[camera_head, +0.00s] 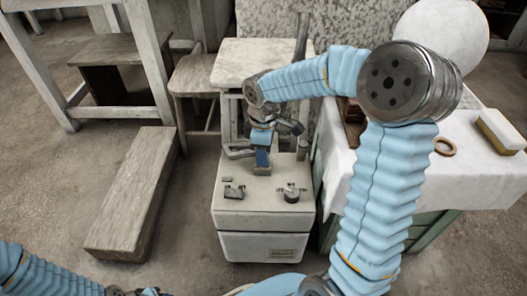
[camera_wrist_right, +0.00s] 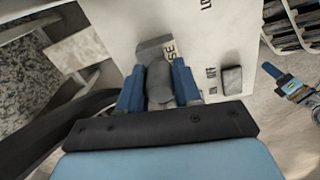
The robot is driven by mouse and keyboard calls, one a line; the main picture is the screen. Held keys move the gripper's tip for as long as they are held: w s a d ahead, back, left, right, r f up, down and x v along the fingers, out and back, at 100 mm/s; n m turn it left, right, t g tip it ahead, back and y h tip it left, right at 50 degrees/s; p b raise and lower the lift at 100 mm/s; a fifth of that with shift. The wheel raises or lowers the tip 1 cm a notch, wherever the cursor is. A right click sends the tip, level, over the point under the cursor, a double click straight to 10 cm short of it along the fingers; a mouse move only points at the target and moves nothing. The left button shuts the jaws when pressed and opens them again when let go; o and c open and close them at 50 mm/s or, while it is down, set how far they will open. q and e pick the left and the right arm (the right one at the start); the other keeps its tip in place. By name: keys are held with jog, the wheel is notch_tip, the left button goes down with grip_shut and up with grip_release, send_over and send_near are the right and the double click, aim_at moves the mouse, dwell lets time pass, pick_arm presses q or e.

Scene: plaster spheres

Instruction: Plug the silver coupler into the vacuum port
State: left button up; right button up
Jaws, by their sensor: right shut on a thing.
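My right gripper (camera_head: 262,166) points down over the pale pump unit (camera_head: 228,213), close to its top. In the right wrist view, the blue fingers of this gripper (camera_wrist_right: 159,92) are shut on a grey, rounded piece, which looks like the silver coupler (camera_wrist_right: 160,78). Its lower end is hidden, so I cannot tell whether it touches the unit. A grey block (camera_wrist_right: 152,47) lies just beyond it, beside printed letters. I cannot make out the port opening.
The unit's top carries a dark square fitting (camera_head: 234,191) and a round metal knob (camera_head: 291,194). A cloth-covered table (camera_head: 475,185) stands right, with a sponge-like block (camera_head: 500,131) and a ring (camera_head: 445,146). A wooden plank (camera_head: 135,192) lies left. A stool (camera_head: 193,76) stands behind.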

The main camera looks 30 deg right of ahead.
jog(key=shift+f+b, duration=0.3)
jog(key=shift+f, duration=0.3)
jog(key=o, duration=1.2)
jog(key=shift+c, duration=0.2)
jog(key=shift+r, duration=0.1)
jog(key=shift+r+p, duration=1.8)
jog(key=shift+r, duration=0.15)
